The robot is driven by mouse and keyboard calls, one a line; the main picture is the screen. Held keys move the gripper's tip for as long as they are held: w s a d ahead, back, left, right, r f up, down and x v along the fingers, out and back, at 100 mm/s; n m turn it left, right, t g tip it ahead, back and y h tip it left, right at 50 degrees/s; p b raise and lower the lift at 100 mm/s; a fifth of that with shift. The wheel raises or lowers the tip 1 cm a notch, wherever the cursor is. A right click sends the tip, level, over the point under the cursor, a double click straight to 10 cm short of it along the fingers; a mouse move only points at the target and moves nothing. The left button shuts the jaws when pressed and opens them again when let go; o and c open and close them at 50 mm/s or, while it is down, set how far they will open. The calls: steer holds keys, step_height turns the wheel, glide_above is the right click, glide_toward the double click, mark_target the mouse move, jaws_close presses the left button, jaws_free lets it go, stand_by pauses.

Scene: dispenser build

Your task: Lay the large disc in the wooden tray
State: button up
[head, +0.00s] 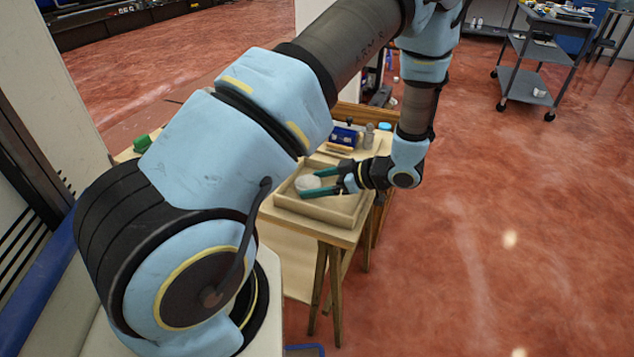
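The large disc (307,183) is pale and round, and shows between the fingertips of my gripper (311,184). The wooden tray (345,217) is a shallow, light-wood box on the near end of a wooden table. The disc is inside the tray's outline; I cannot tell whether it rests on the tray floor or is just above it. My gripper's two teal fingers reach in from the right over the tray, spread apart with one on each side of the disc. Whether they press on the disc is too small to tell.
Behind the tray on the table stand a blue item (343,136), small bottles (369,136) and a blue-capped jar (384,128). A green object (142,143) is at the left. A grey cart (535,70) stands far right. The red floor to the right is clear.

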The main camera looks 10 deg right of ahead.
steer(key=shift+o, duration=0.9)
steer(key=shift+r, duration=0.25)
steer(key=b+v, duration=0.2)
steer(key=v, duration=1)
steer(key=w+a+r+m+t+h, duration=0.25)
steer(key=w+r+h, duration=0.2)
steer(key=w, duration=0.35)
steer(key=w+a+r+m+t+h, duration=0.1)
steer(key=w+r+m+h, duration=0.2)
steer(key=w+h, duration=0.4)
steer(key=s+a+r+m+g, duration=0.1)
steer(key=s+a+m+g, duration=0.7)
steer(key=s+a, duration=1)
steer(key=shift+a+r+y, duration=0.2)
steer(key=shift+r+y, duration=0.1)
steer(key=shift+y, duration=0.05)
